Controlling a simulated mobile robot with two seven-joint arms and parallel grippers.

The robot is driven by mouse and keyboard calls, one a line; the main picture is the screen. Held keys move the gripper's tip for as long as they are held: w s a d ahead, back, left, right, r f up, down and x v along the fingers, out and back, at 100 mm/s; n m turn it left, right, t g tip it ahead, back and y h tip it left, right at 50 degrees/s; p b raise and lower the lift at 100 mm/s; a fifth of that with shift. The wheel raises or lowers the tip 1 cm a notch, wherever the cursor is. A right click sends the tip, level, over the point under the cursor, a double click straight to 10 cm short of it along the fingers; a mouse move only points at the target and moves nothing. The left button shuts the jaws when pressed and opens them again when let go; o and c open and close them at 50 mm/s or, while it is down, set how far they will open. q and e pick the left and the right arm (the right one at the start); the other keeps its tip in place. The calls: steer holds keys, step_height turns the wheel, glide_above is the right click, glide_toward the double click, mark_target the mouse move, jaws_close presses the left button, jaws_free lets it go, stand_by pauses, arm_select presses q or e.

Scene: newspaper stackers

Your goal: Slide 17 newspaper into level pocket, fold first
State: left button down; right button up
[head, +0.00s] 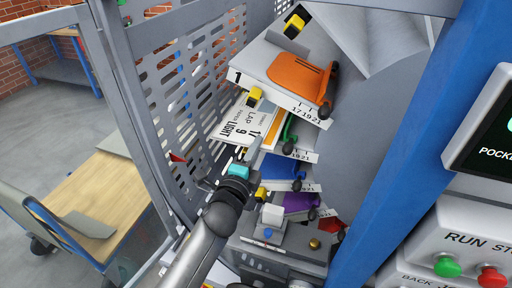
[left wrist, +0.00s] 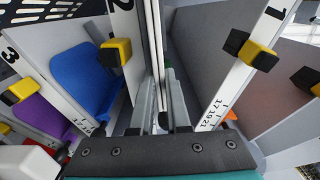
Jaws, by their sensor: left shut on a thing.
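My left gripper (head: 246,158) is shut on a thin white newspaper (head: 240,128) in the head view. Its upturned face shows the print "LIGHT", "LAP", "9" and "17", and an orange band lies along its right side. It reaches into the gap under the top level plate (head: 262,70), marked 1. In the left wrist view the fingers (left wrist: 167,105) are closed on thin edges (left wrist: 157,45), between the plates marked 2 (left wrist: 122,25) and 1 (left wrist: 262,45). The newspaper's far end and fold are hard to make out. My right gripper is not in view.
Fanned levels carry orange (head: 299,78), green (head: 289,128), blue (head: 283,168) and purple (head: 300,203) paddles. Yellow blocks (head: 254,96) sit on the plate edges. A perforated grey panel (head: 180,75) stands left, a blue post (head: 405,130) right.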

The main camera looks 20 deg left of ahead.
arm_select(q)
steer(key=shift+d+f, duration=0.1)
steer(key=shift+d, duration=0.4)
stand_by(0.8)
steer(key=c, duration=0.8)
jaws_free()
steer(key=shift+s+a+p, duration=0.15)
steer(key=shift+s+p, duration=0.35)
steer(key=shift+s, duration=3)
